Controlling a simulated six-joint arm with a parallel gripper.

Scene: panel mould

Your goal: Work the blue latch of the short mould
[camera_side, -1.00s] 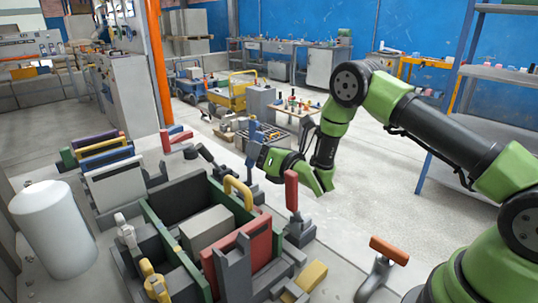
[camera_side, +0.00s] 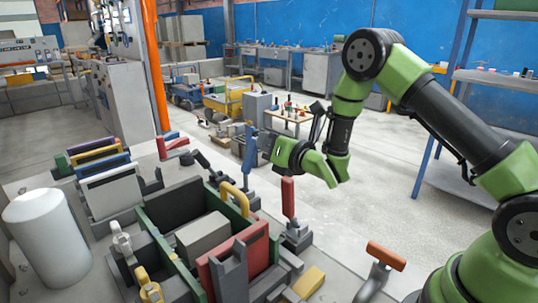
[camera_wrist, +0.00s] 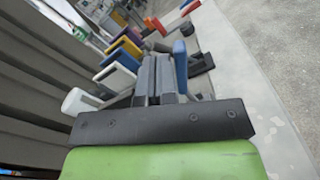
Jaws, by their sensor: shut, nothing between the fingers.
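The blue latch (camera_side: 250,152) stands as an upright lever on a grey base, at the far side of the green-walled mould (camera_side: 165,240). In the wrist view the blue latch (camera_wrist: 180,66) shows just right of the fingertips. My gripper (camera_side: 266,142) is shut and empty, reaching in from the right close beside the latch's upper part. The fingers also show in the wrist view (camera_wrist: 160,62). I cannot tell whether they touch the latch.
A red-handled lever (camera_side: 288,197) stands upright at the mould's right, close below my gripper. A yellow handle (camera_side: 235,197) rises from the mould wall. Coloured panels (camera_side: 100,165) stand in a rack at left. A white cylinder (camera_side: 45,240) stands at front left. Open floor lies right.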

